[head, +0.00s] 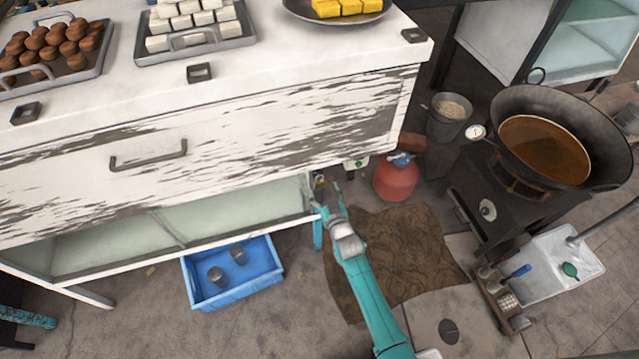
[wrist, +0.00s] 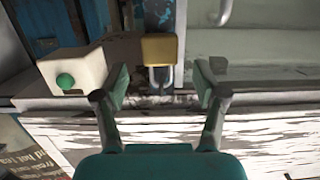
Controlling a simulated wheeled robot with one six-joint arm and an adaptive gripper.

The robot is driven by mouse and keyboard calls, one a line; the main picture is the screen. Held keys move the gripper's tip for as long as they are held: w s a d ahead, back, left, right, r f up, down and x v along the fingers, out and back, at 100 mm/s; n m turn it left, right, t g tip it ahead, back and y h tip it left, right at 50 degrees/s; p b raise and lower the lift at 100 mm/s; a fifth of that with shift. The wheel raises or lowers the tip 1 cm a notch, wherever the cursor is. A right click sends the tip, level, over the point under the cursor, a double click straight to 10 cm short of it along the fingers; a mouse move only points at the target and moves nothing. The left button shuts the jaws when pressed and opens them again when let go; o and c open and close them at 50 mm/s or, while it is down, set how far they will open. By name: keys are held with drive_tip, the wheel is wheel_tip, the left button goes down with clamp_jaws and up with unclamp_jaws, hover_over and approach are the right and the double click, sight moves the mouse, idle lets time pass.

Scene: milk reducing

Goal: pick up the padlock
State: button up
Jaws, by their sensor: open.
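The padlock (wrist: 159,50) shows in the wrist view with a brass-yellow body and a grey metal shackle below it in the picture. It is against a worn blue post of the cabinet. My gripper (wrist: 161,82) is open, with one finger on each side of the shackle area and a clear gap between them. Nothing is held. In the head view my gripper (head: 329,190) is low at the right end of the white cabinet. The padlock is too small there to tell clearly from the fingertips.
A white container with a green cap (wrist: 75,72) is left of the padlock in the wrist view. The peeling white cabinet (head: 250,125) rises above my gripper. A red gas bottle (head: 396,182) stands right of it, and a blue crate (head: 232,282) sits on the floor left.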

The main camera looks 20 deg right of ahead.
sight(321, 183)
drive_tip(key=shift+w+f, duration=0.15)
drive_tip(key=shift+w, duration=0.65)
drive_tip(key=shift+w+f, duration=0.1)
drive_tip(key=shift+w, duration=0.7)
drive_tip(key=c, duration=1.3)
drive_tip(key=shift+r, duration=0.55)
drive_tip(key=shift+s+r, duration=0.15)
drive_tip(key=shift+r, duration=0.1)
drive_tip(key=s, duration=1.7)
drive_tip(key=shift+s, duration=0.4)
